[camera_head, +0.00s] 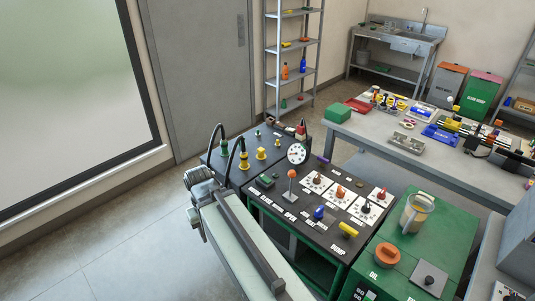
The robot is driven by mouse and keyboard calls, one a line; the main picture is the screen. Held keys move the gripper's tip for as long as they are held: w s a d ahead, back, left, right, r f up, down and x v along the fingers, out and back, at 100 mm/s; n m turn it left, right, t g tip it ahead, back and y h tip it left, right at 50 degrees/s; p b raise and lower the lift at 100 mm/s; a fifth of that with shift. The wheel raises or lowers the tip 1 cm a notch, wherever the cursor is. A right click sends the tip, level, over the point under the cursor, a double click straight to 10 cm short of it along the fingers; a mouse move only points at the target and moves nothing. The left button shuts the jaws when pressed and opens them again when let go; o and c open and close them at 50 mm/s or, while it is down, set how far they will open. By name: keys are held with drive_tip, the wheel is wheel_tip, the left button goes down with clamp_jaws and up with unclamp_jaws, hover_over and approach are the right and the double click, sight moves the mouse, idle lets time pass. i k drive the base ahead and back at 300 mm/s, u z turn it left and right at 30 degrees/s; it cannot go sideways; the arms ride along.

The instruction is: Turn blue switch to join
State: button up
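The blue switch (319,213) is a small blue knob on the dark top of the green cart (262,212). I cannot make out a join mark. My gripper does not show in the head view, and nothing is seen touching the blue switch.
White plates with red, orange and black knobs (341,192) sit behind the blue switch. A round white gauge (297,153) and yellow fittings (261,153) stand at the back left. Floor (120,245) is clear at left.

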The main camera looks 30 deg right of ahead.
sight(319, 213)
drive_tip(key=z, duration=1.95)
drive_tip(key=k, duration=0.95)
drive_tip(key=u, duration=0.5)
drive_tip(key=i, duration=1)
drive_tip(key=z, duration=0.1)
